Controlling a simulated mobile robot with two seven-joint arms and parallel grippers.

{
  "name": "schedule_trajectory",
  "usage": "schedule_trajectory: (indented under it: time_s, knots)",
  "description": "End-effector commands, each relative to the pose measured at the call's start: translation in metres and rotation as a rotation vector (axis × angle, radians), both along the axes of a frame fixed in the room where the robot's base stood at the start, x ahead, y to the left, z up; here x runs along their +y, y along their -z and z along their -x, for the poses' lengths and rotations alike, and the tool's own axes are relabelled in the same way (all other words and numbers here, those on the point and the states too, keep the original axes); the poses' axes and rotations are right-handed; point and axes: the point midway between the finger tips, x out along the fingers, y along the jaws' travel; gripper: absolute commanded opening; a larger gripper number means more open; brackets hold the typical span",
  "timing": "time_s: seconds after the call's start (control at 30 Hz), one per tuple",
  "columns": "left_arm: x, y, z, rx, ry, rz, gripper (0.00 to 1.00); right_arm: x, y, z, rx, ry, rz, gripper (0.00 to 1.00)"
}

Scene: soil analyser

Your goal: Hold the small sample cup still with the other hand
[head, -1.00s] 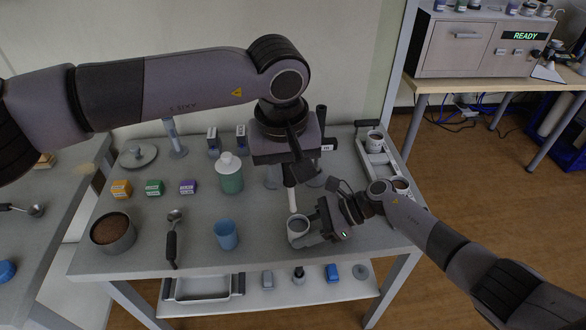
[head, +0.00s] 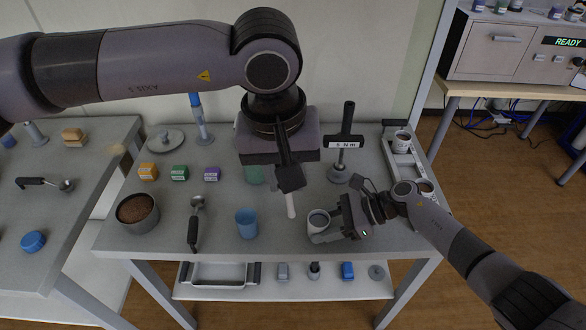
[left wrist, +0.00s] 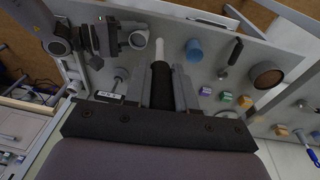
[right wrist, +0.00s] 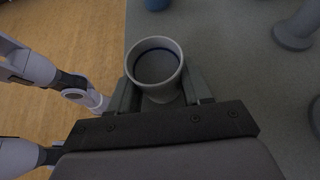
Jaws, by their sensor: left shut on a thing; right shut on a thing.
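The small sample cup (head: 319,222), a pale grey round cup, stands upright near the table's front edge. My right gripper (head: 336,220) is shut on it from the right. In the right wrist view the cup (right wrist: 156,62) sits between the fingers, its open top clear and its inside grey with a dark ring. My left gripper (head: 290,181) is shut on the black handle (left wrist: 161,84) of a tool with a white rod (head: 291,206). The rod points down, left of the cup and apart from it. The left hand hides part of the table behind it.
A blue cup (head: 247,224) stands left of the rod, then a scoop (head: 194,224) and a soil-filled bowl (head: 137,211). A labelled T-handle tool (head: 346,146) stands behind the cup. A tray (head: 409,164) with cups lies at the right edge.

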Motion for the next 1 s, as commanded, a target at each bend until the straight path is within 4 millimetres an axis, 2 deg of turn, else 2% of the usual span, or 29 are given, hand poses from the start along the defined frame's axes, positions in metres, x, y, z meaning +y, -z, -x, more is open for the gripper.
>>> schedule_trajectory:
  time_s: [0.23,0.27,0.3,0.33,0.7,0.87,1.0]
  knots:
    - [0.000,0.000,0.001,0.000,0.000,0.000,0.00,-0.001,0.002,0.001,0.002,0.000,0.005,0.12]
    - [0.000,0.000,0.001,0.000,0.000,0.000,0.00,-0.001,0.002,0.001,0.002,0.000,0.005,0.58]
    - [0.000,0.000,0.001,0.000,0.000,0.000,0.00,-0.001,0.002,0.001,0.002,0.000,0.004,0.71]
    - [0.000,0.000,0.001,0.000,0.000,0.000,0.00,-0.001,0.002,0.001,0.002,0.000,0.004,0.78]
    - [0.000,-0.001,0.001,0.000,0.001,0.000,0.00,-0.005,-0.002,0.000,0.000,0.001,0.001,0.78]
    - [0.000,-0.001,0.001,0.000,0.001,0.000,0.00,-0.025,-0.012,-0.001,-0.001,0.003,0.004,0.78]
    - [0.000,-0.001,0.001,0.000,0.001,0.000,0.00,-0.052,-0.027,0.000,-0.003,0.003,0.005,0.78]
